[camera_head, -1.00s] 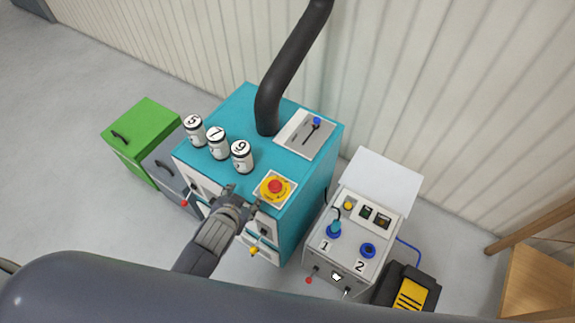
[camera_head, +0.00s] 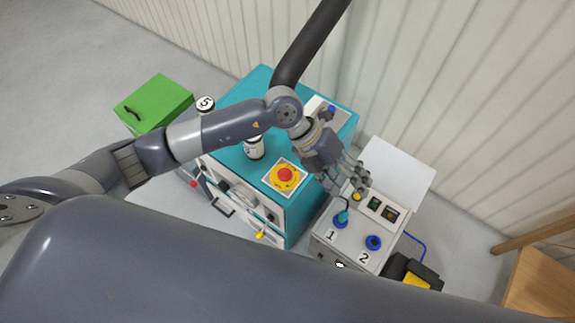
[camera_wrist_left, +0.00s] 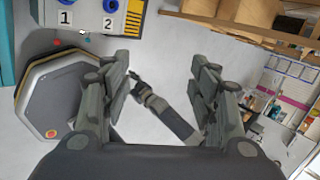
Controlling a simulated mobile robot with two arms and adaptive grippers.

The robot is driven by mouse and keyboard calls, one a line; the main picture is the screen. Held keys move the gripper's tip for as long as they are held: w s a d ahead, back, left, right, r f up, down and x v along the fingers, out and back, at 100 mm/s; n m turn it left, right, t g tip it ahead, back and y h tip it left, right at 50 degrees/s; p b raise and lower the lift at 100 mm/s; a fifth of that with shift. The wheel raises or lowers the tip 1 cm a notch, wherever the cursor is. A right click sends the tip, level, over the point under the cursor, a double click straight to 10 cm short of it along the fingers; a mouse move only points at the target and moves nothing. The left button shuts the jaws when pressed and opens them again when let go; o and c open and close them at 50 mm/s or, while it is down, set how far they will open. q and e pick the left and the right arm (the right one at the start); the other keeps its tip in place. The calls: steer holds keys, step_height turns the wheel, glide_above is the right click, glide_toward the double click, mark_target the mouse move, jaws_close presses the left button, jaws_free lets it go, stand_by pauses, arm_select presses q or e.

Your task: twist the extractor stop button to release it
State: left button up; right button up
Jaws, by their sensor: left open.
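The extractor stop button (camera_head: 285,175) is a red knob on a yellow ring, set on a pale plate on top of the teal cabinet (camera_head: 310,205). It is uncovered in the head view and not seen in the left wrist view. My left arm reaches across the cabinet from the left. My left gripper (camera_head: 347,180) is right of the button and apart from it, near the cabinet's right edge and the grey control box. In the left wrist view the left gripper (camera_wrist_left: 163,88) is open with nothing between its fingers. A dark arm-like part beyond them is probably my right arm; its jaws are unclear.
A black hose (camera_head: 310,45) rises from the cabinet. Canisters 5 (camera_head: 205,104) and 9 (camera_head: 254,149) stand on top; my arm hides canister 7. The grey control box (camera_head: 345,245) is at right, a green box (camera_head: 155,103) at left. A wooden shelf (camera_head: 540,270) is far right.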

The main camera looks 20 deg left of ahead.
arm_select(q)
steer(key=w+a+f+y, duration=0.3)
steer(key=w+a+y, duration=0.15)
steer(key=a, duration=0.55)
steer(key=t+y, duration=0.1)
steer(key=y, duration=0.3)
glide_above(285, 173)
step_height(285, 173, down, 11)
steer(key=shift+p, duration=0.55)
steer(key=c, duration=1.1)
